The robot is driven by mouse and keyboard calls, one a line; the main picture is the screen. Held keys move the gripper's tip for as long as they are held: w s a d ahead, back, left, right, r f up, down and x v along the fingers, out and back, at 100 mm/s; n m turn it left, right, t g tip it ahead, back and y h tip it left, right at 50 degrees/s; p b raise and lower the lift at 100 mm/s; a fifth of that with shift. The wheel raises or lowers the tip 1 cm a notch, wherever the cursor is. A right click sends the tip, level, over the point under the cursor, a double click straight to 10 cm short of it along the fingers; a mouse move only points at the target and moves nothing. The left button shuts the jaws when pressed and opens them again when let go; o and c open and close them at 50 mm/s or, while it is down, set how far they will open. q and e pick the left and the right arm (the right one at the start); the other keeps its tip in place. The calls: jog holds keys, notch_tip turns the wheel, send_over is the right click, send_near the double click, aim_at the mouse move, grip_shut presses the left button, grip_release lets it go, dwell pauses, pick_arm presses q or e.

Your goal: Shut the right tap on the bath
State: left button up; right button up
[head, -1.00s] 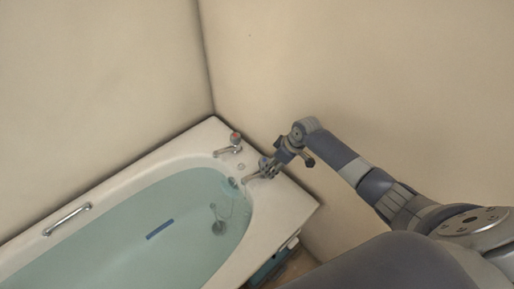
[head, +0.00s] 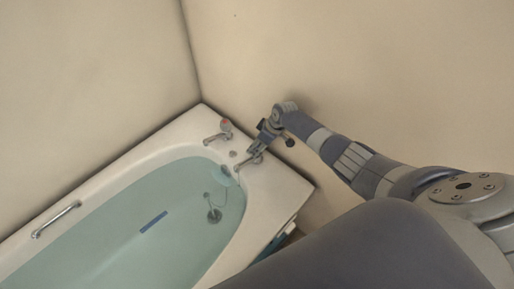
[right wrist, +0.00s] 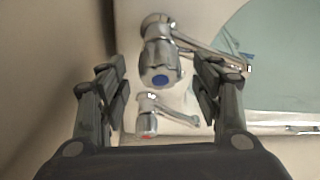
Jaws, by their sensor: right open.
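The right tap (right wrist: 161,62) has a chrome head with a blue cap, seen in the right wrist view between my open fingers. Its spout (head: 247,163) points over the bath in the head view, while its head is largely hidden by my gripper. My right gripper (head: 259,143) is at this tap, and its fingers (right wrist: 158,78) stand on both sides of the head with gaps visible. A pale patch below the spout may be running water; I cannot tell surely. The bath (head: 283,190) holds bluish water. My left gripper is not in view.
The other tap (head: 223,128), with a red cap, stands to the left on the same rim; it also shows in the right wrist view (right wrist: 147,120). A wall (head: 350,60) rises close behind the taps. A grab handle (head: 56,220) is on the bath's left rim.

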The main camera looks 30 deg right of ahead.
jog(key=shift+b+x, duration=0.3)
jog(key=shift+x, duration=0.75)
jog(key=c, duration=1.1)
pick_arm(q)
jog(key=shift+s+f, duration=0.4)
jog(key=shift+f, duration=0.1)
